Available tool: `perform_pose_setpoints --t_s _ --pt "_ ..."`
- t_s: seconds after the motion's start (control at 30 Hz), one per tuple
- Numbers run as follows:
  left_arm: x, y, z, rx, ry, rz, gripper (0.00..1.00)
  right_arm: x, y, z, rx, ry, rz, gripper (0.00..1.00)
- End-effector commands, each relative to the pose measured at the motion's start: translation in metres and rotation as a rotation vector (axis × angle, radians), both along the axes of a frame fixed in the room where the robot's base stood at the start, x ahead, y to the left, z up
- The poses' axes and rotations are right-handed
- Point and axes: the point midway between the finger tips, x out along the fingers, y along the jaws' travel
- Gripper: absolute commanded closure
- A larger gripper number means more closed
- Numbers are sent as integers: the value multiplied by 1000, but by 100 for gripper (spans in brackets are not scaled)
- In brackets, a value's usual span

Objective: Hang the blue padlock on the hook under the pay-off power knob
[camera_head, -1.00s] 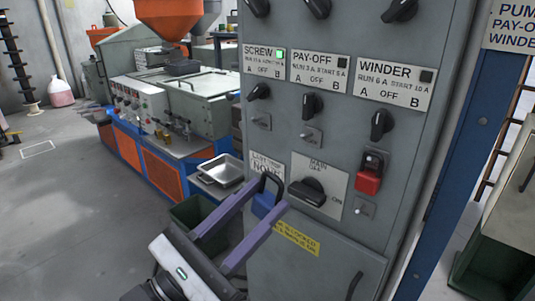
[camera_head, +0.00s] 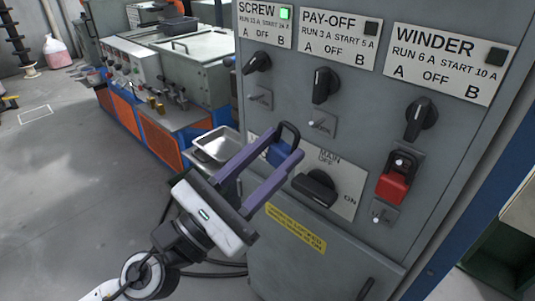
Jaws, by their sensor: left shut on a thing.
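My left gripper (camera_head: 284,146) is shut on the blue padlock (camera_head: 279,154), with its purple fingers on either side of the body. The padlock's dark shackle points up, tilted. It is in front of the grey panel, below and left of the small hook plate (camera_head: 320,123) under the pay-off knob (camera_head: 325,86). The shackle appears apart from that hook; the exact depth gap cannot be told. The pay-off label (camera_head: 339,34) is above the knob, its lamp dark. My right gripper is not in view.
A red padlock (camera_head: 392,187) hangs under the winder knob (camera_head: 421,119). The screw knob (camera_head: 257,63) has an empty hook plate (camera_head: 260,97) below it. The large black main knob (camera_head: 315,187) sticks out just right of my fingers. A metal tray (camera_head: 218,145) is behind at left.

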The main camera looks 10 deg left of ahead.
Motion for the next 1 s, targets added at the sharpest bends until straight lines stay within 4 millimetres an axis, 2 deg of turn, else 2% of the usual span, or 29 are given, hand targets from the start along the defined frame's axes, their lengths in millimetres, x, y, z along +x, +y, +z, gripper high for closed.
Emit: perform_pose_setpoints --t_s 1.0 --pt "50 -36 -5 0 -2 0 91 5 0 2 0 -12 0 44"
